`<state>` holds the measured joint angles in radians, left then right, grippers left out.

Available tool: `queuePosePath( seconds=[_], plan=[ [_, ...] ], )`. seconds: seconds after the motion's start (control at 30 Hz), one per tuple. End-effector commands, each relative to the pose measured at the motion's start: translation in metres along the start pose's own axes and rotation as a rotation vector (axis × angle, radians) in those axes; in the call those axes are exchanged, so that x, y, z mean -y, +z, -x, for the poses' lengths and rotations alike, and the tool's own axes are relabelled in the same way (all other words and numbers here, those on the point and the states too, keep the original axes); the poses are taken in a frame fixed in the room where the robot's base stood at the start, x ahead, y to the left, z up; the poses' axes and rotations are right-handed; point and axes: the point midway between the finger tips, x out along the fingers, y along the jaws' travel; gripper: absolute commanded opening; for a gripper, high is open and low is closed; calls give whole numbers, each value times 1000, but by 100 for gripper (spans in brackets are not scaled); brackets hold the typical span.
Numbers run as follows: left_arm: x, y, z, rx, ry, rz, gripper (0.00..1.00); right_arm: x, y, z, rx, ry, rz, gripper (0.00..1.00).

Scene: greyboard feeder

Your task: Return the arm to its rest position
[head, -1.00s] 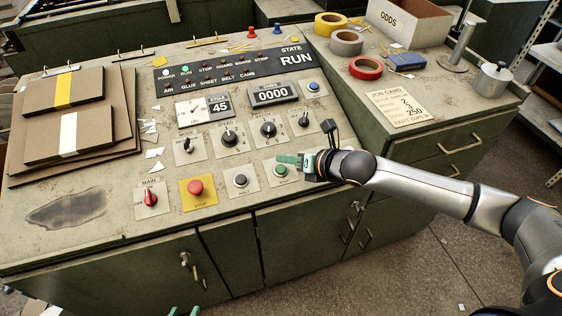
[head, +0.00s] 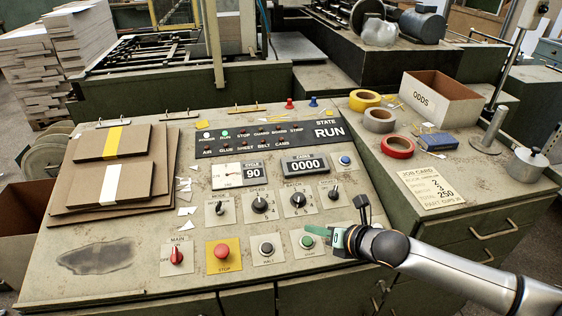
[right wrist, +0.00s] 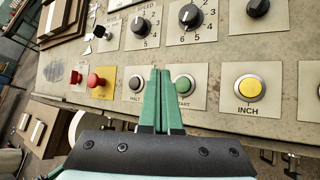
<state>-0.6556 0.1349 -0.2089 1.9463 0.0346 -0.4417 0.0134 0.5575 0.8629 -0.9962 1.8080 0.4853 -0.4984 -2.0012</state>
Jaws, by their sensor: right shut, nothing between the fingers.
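My right gripper (head: 318,233) is shut and empty, its green fingers pressed together over the lower right of the control panel (head: 150,215). In the head view its tips are in front of the green START button (head: 308,242) and partly cover its plate. In the right wrist view the closed fingers (right wrist: 161,100) stand between the HALT button (right wrist: 135,84) and the START button (right wrist: 184,86), overlapping START's edge. I cannot tell whether they touch it. My right arm (head: 455,272) reaches in from the lower right. My left gripper is not in view.
The panel reads RUN (head: 328,131), with CYCLE at 90. Nearby are the yellow STOP plate with a red button (head: 221,251) and the yellow INCH button (right wrist: 249,88). Cardboard stacks (head: 112,185) lie left; tape rolls (head: 397,147) and an ODDS box (head: 440,98) stand right.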

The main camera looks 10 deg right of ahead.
Motion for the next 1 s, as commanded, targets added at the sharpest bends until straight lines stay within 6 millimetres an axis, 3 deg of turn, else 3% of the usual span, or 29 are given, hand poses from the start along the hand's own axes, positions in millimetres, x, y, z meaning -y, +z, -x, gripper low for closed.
queuePosePath(
  seconds=[0.13,0.23,0.4,0.53,0.67,0.8,1.0],
  plan=[
    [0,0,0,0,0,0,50,-5,-8,-2,-4,12,-55,0],
    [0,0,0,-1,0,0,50,-17,-30,-6,-16,41,-218,0],
    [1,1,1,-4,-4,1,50,-40,-82,-10,-38,87,-727,0],
    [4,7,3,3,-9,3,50,-44,-118,-5,-36,89,-1167,0],
    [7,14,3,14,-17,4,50,-34,-155,6,-3,58,-1613,0],
    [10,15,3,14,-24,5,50,-9,-198,27,88,-4,-2079,0],
    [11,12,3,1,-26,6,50,30,-253,66,283,-89,-2563,0]
  ],
)
